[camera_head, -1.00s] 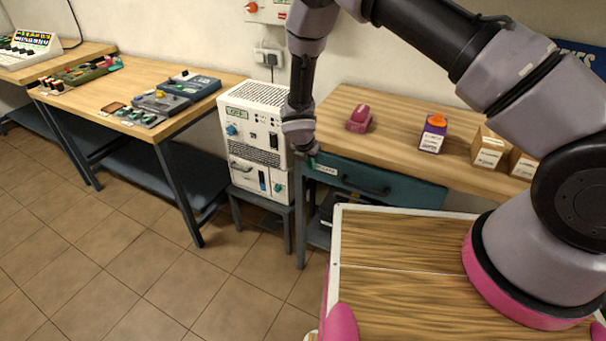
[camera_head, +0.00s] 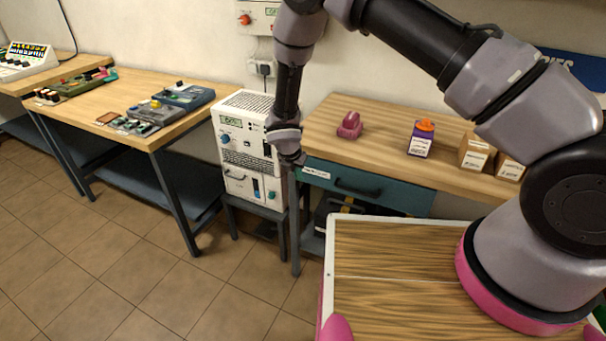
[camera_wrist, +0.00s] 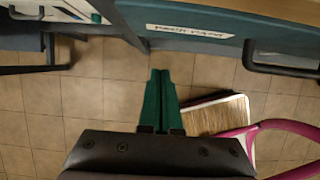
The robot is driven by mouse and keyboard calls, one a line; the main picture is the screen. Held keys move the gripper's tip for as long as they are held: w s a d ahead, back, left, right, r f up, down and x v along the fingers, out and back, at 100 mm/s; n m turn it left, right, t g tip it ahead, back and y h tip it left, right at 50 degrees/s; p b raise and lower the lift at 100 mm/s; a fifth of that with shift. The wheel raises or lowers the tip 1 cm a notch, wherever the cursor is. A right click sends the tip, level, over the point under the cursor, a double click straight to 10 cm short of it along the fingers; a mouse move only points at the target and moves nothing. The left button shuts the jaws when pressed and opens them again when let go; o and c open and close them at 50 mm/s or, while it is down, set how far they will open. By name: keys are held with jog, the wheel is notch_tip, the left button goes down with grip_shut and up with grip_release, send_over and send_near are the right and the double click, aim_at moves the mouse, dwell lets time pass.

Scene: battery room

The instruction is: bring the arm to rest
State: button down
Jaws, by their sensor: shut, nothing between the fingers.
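My gripper (camera_wrist: 160,100) shows in the wrist view as two dark green fingers pressed together, with nothing between them. It points down over the tiled floor. In the head view my arm reaches from the right across the top, and its wrist end hangs in front of the white power unit's right side and the left end of the right-hand bench. The fingers are hard to make out in the head view. In the wrist view a blue drawer front (camera_wrist: 200,25) with a label lies just beyond the fingers.
The right-hand bench (camera_head: 380,140) holds a pink object (camera_head: 350,125), a purple box with an orange top (camera_head: 421,138) and small cartons (camera_head: 476,152). The white power unit (camera_head: 245,145) stands on a low stand. A left bench (camera_head: 135,90) holds several devices. The tiled floor (camera_head: 130,260) is open.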

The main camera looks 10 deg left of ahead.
jog(key=w+v, duration=0.1)
jog(key=v, duration=0.7)
jog(key=w+d+r+m, duration=0.1)
jog(key=d+r+m, duration=0.85)
jog(key=r, duration=0.55)
jog(key=w+d+r+m, duration=0.1)
jog(key=d+r+m, duration=0.7)
jog(key=d+r, duration=0.5)
jog(key=s+d+r+m+y, duration=0.2)
jog(key=s+d+r+m, duration=0.65)
jog(key=r, duration=0.45)
jog(key=s+d+r+m+t, duration=0.1)
jog(key=s+d+r+m, duration=0.1)
jog(key=s+m, duration=0.3)
jog(key=s+d+r+m+t+y, duration=0.1)
jog(key=s+d+r+m+t, duration=0.1)
jog(key=s+m, duration=0.3)
jog(key=s+r, duration=0.1)
jog(key=s, duration=0.2)
jog(key=shift+y, duration=0.3)
